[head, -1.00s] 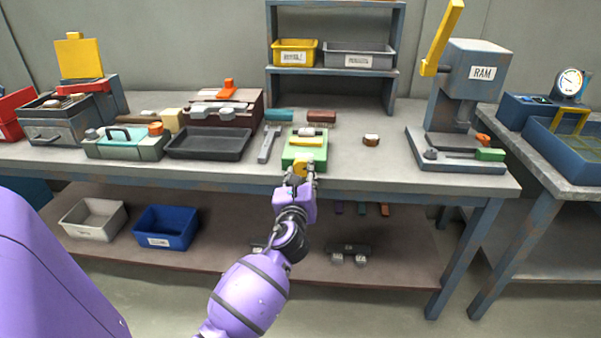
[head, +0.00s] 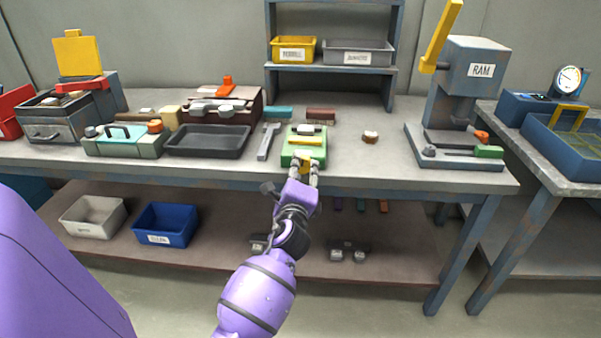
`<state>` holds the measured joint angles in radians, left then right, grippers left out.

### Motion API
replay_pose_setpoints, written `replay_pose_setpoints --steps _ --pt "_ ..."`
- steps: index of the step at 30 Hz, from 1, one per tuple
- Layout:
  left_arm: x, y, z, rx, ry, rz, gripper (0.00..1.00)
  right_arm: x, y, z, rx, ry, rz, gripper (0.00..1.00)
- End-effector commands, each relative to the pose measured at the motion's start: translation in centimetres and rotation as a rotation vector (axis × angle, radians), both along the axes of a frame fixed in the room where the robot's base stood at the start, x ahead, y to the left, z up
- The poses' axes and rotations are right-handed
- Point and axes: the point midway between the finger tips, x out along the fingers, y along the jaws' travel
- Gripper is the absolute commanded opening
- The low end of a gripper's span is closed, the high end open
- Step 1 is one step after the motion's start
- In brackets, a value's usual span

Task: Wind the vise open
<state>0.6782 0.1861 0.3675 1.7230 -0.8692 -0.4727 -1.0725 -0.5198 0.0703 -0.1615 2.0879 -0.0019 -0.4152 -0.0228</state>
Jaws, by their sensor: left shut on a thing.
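The green vise (head: 291,155) sits at the front edge of the workbench, near the middle of the head view. A pale roller-like piece and a yellow bar (head: 306,141) lie across its top. A yellow knob (head: 305,162) is at its front. My left gripper (head: 306,171) reaches up from below the bench edge and is shut on this yellow knob, with a finger on either side. The fingers cover part of the knob. How far apart the vise jaws are is too small to tell. My right gripper is out of view.
A wrench (head: 267,142) and a black tray (head: 208,142) lie left of the vise. A small brown-and-white piece (head: 370,136) lies to its right, with bare bench around it. The RAM press (head: 465,80) stands further right. A shelf (head: 330,70) with bins is behind.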

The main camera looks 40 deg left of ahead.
Motion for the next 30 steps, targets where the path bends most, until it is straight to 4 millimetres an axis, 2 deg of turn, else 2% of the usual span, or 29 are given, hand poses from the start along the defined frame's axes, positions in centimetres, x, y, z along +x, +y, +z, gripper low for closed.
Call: replay_pose_setpoints --steps 1,30 --pt "-0.2 0.28 -0.47 -0.042 -0.016 0.008 0.11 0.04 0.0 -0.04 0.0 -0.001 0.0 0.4" --pt "0.06 -0.33 -0.68 -0.831 -0.495 0.008 0.11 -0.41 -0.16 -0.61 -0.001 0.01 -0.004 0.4"
